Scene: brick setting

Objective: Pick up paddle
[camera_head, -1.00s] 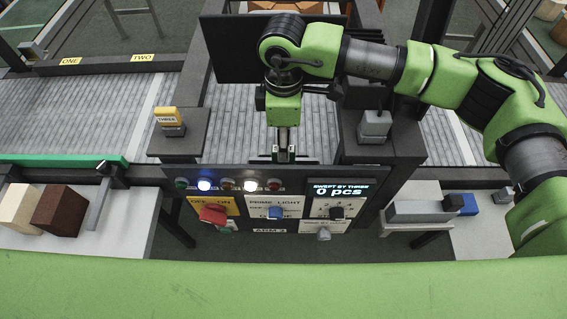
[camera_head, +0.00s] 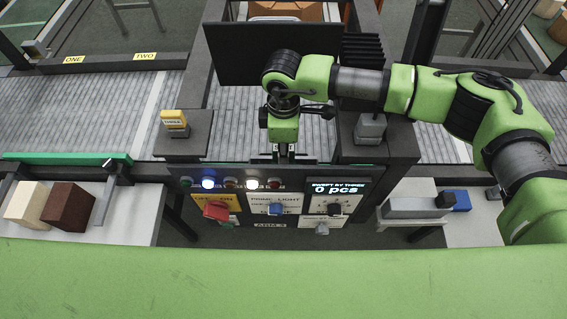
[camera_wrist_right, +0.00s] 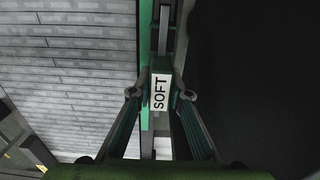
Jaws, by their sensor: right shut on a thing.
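A green piece with a white SOFT label (camera_wrist_right: 160,92) shows in the right wrist view, on a bar running up the picture; I take it to be the paddle. My right gripper (camera_head: 284,157) has a finger on each side of it and is shut on it. In the head view the gripper points down just behind the top edge of the control panel (camera_head: 270,225). The paddle is mostly hidden there by the gripper and panel. My left gripper is not in view.
A dark screen (camera_head: 235,60) stands behind my right wrist. Ribbed conveyor belts (camera_head: 100,108) run on both sides. A yellow labelled block (camera_head: 174,119) and a grey block (camera_head: 371,127) flank the gripper. Cream (camera_head: 25,204) and brown (camera_head: 68,207) blocks sit at left.

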